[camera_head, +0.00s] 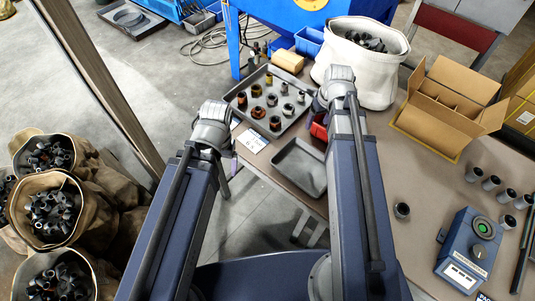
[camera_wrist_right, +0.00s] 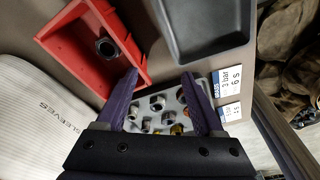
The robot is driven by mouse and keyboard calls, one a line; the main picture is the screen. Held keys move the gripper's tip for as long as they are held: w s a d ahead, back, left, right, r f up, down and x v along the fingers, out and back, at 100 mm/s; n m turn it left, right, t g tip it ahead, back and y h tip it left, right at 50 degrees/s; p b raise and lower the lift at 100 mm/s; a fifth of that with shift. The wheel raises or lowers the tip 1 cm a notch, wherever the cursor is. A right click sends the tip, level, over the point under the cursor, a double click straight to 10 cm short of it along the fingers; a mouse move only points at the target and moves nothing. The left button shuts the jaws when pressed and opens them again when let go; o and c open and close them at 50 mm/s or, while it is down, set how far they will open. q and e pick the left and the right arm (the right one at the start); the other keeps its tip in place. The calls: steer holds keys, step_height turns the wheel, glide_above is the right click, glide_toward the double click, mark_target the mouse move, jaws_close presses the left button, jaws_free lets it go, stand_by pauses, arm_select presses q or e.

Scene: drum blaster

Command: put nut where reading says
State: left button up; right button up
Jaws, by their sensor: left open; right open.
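A dark metal nut (camera_wrist_right: 107,47) lies in a small red bin (camera_wrist_right: 85,50) in the right wrist view. The bin also shows in the head view (camera_head: 318,128), partly behind my right arm. My right gripper (camera_wrist_right: 158,75) is open and empty, with its purple fingers beside the bin and over a grey tray (camera_wrist_right: 155,93) of several nuts and fittings. My left gripper (camera_head: 231,158) is open near the table's left edge, largely hidden by its own wrist. A blue reading device (camera_head: 470,248) with a round green display stands at the right; its reading is too small to tell.
An empty grey tray (camera_head: 297,168) lies near the table's edge, beside printed labels (camera_head: 251,140). Several metal pieces (camera_head: 490,182) stand at the right; one (camera_head: 402,211) stands apart.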

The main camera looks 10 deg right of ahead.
steer(key=s+a+g+h, duration=0.1)
steer(key=s+a, duration=0.5)
steer(key=a, duration=0.4)
steer(key=s+a+n+g+h, duration=0.1)
steer(key=s+a, duration=0.4)
steer(key=a, duration=0.5)
steer(key=shift+s+a+n, duration=0.3)
steer(key=shift+s+a, duration=0.05)
steer(key=shift+s, duration=0.05)
steer(key=shift+f, duration=0.1)
